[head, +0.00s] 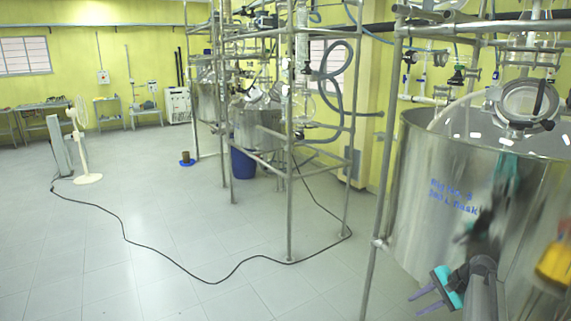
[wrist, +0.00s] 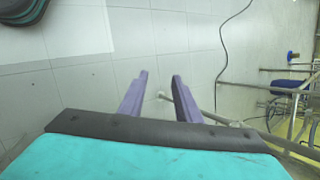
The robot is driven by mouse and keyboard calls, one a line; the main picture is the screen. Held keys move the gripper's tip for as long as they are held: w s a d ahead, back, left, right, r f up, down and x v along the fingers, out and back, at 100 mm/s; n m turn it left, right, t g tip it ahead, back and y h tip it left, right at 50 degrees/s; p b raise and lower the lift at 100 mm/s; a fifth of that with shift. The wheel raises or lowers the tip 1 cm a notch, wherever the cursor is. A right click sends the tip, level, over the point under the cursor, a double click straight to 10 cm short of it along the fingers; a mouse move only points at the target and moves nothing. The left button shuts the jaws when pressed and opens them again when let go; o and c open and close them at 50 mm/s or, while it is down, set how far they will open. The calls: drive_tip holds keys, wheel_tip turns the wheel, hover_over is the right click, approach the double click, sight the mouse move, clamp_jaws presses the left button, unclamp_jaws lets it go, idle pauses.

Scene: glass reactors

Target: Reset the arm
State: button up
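My gripper (head: 420,301) is low in the head view, in front of the large steel reactor vessel (head: 425,210) at the right. Its two purple fingers are apart, with nothing between them. In the wrist view my gripper (wrist: 160,82) points out over the tiled floor, its fingers open and empty. A metal frame leg shows just beyond the right finger in that view. My arm behind the gripper shows only in part at the lower right of the head view.
Metal pipe frames (head: 289,180) with glassware stand in the middle. A black cable (head: 125,238) crosses the floor. A white fan (head: 82,150) and a blue drum (head: 243,163) stand further back. The floor at left and centre is mostly clear.

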drive_tip(key=s+a+f+n+g+h, duration=0.1)
drive_tip(key=s+a+f+n+g, duration=0.2)
drive_tip(key=s+a+f, duration=0.7)
drive_tip(key=s+a+f+n+g+h, duration=0.1)
drive_tip(key=s+a+f+n+g, duration=0.15)
drive_tip(key=s+a+f, duration=0.75)
drive_tip(key=s+a+f+n+g+h, duration=0.1)
drive_tip(key=s+a+f+n+g, duration=0.1)
drive_tip(key=s+a+f+n, duration=0.2)
drive_tip(key=s+a+f+n+g+h, duration=0.2)
drive_tip(key=s+a+f+n, duration=0.2)
drive_tip(key=s+f, duration=0.6)
drive_tip(key=s, duration=0.6)
drive_tip(key=shift+s+a+n+h, duration=0.25)
drive_tip(key=shift+n+h, duration=0.05)
drive_tip(key=shift+n, duration=0.05)
drive_tip(key=shift+c, duration=1.1)
